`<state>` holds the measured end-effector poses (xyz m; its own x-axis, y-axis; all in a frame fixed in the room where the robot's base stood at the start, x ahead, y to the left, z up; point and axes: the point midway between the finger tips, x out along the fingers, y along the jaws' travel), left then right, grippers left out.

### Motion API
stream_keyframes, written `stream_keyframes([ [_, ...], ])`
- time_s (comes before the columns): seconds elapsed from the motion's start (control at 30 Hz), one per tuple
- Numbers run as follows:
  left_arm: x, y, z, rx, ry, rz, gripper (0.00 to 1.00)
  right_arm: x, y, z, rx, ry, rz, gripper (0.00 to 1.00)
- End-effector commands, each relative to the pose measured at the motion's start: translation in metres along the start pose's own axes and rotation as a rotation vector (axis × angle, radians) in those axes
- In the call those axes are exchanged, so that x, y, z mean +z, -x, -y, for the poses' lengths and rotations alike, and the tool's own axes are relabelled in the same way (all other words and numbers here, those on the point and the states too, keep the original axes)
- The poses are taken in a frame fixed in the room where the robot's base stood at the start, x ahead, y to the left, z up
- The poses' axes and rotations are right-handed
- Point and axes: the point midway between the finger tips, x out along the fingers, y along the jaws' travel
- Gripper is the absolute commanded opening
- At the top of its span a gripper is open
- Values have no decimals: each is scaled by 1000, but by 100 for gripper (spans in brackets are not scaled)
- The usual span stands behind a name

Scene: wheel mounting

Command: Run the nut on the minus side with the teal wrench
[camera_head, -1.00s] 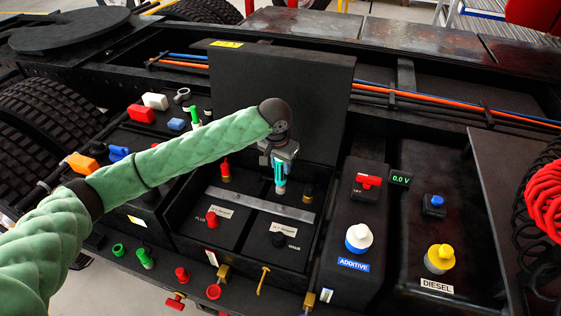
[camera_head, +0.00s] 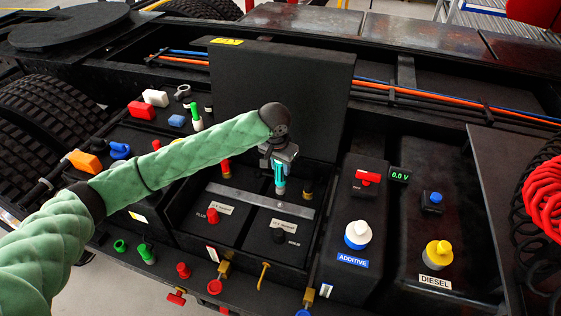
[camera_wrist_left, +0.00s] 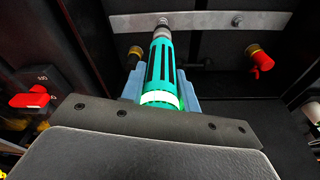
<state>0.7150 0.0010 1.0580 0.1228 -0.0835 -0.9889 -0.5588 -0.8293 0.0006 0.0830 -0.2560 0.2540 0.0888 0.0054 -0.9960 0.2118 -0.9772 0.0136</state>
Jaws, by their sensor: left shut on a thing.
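The teal wrench (camera_head: 280,178) is upright in my left gripper (camera_head: 279,162), which is shut on it. Whether the tip touches the bar is unclear. My right gripper is out of view.
In front are the red plus cap (camera_head: 212,215) and the black minus cap (camera_head: 279,236). A tall black lid (camera_head: 280,95) stands behind. The ADDITIVE tank (camera_head: 350,270) is to the right.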

Motion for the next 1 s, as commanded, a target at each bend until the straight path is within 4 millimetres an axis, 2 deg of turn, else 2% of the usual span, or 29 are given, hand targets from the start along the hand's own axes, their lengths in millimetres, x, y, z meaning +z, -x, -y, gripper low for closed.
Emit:
stream_keyframes([
  [0.1,1,-8,0,-1,0,-2,0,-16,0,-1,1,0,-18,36],
  [0.3,3,-22,0,1,-1,-2,0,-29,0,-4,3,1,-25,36],
  [0.6,5,-35,0,-1,-1,-3,0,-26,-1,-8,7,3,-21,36],
  [1.0,5,-36,0,0,-1,-3,0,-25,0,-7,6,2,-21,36],
])
